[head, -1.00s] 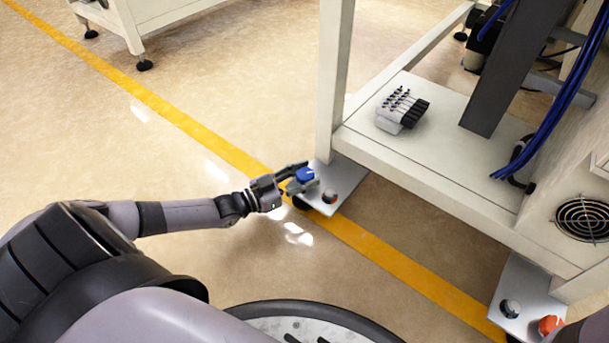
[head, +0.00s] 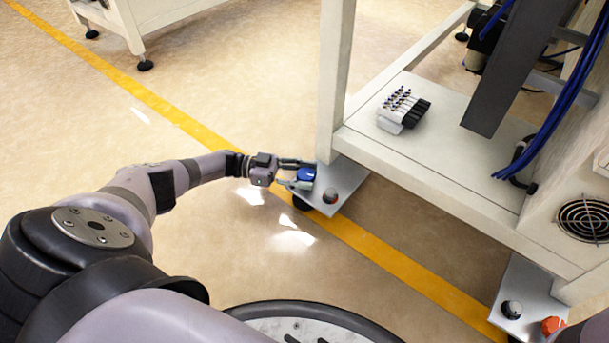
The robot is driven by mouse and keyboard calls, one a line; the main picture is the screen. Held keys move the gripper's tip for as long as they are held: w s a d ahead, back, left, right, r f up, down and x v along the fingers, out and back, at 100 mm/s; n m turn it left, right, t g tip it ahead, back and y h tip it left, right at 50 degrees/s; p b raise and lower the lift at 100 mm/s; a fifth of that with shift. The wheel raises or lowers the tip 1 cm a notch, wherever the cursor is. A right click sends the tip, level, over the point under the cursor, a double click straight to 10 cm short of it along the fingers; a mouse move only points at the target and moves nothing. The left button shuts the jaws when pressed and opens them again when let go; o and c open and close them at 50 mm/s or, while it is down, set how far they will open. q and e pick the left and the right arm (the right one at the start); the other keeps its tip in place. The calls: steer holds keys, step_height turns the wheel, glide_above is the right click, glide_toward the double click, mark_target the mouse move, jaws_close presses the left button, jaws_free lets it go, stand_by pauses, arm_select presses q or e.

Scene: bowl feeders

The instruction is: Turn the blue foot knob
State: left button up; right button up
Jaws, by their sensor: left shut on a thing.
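The blue foot knob (head: 306,174) sits on a grey metal foot plate (head: 347,175) at the near left corner of the white machine frame. My left gripper (head: 298,174) reaches in from the left, low over the floor. Its fingers lie on both sides of the blue knob and are shut on it. The fingers hide part of the knob's rim. My right gripper is not in the head view.
A small dark knob (head: 330,195) stands on the same plate, close to my fingers. The frame's leg (head: 333,80) rises just behind. Another plate with a dark knob (head: 511,309) and an orange knob (head: 552,326) is at lower right. The floor to the left is clear.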

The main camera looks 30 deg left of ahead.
mark_target(305, 173)
arm_select(q)
steer(key=shift+r+m+g, duration=0.1)
steer(key=shift+m+g, duration=0.3)
steer(key=shift+g, duration=0.2)
steer(key=o, duration=1.2)
step_height(305, 173, up, 10)
steer(key=shift+f, duration=0.1)
stand_by(0.6)
